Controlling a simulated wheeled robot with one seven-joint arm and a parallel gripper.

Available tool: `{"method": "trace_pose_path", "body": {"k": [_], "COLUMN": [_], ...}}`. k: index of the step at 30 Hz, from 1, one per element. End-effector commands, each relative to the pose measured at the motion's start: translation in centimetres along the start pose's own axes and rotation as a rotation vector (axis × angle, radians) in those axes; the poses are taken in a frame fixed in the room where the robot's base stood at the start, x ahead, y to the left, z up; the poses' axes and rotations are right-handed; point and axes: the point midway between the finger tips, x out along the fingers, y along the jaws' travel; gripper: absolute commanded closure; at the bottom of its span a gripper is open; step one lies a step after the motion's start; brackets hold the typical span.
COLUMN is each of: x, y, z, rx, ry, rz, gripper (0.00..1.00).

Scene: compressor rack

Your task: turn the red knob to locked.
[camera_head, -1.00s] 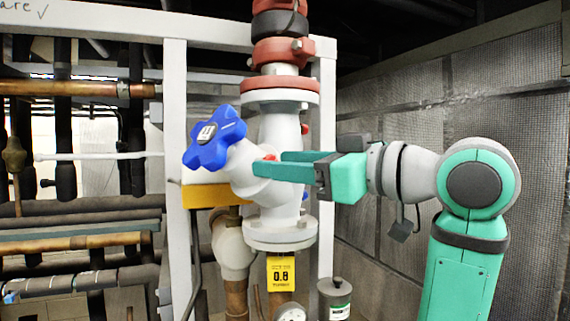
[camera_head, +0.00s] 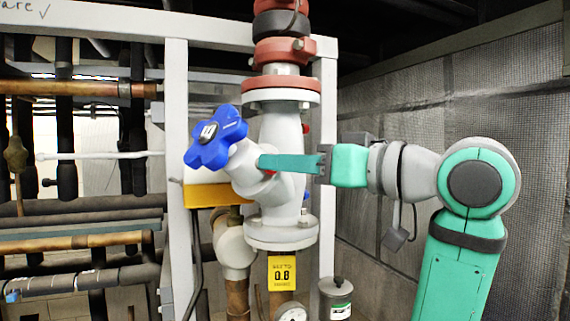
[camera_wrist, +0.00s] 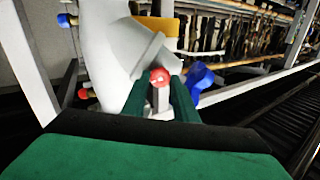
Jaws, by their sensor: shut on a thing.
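The red knob (camera_wrist: 159,77) is a small round red cap on a pale stem in the wrist view, on the side of the white valve body (camera_wrist: 112,40). In the head view only a sliver of red shows by my fingertips, mostly hidden behind them. My gripper (camera_head: 268,163) reaches in from the right against the valve. Its green fingers (camera_wrist: 160,98) lie on either side of the knob and its stem, shut on it. In the head view the fingers overlap almost edge-on.
A blue star-shaped handwheel (camera_head: 215,138) stands just left of my fingertips. A white frame post (camera_head: 177,150) is left of the valve. A yellow tag (camera_head: 281,274) and a gauge (camera_head: 291,314) sit below. Mesh-covered panels stand at right.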

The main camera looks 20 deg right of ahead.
Motion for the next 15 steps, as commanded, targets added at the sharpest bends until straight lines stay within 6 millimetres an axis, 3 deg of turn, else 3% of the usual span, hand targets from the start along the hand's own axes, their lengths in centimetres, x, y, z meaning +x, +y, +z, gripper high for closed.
{"method": "trace_pose_path", "body": {"k": [15], "x": [-0.30], "y": [0.14], "z": [-0.03], "rx": [0.376], "ry": [0.003], "rz": [0.001], "gripper": [0.96]}}
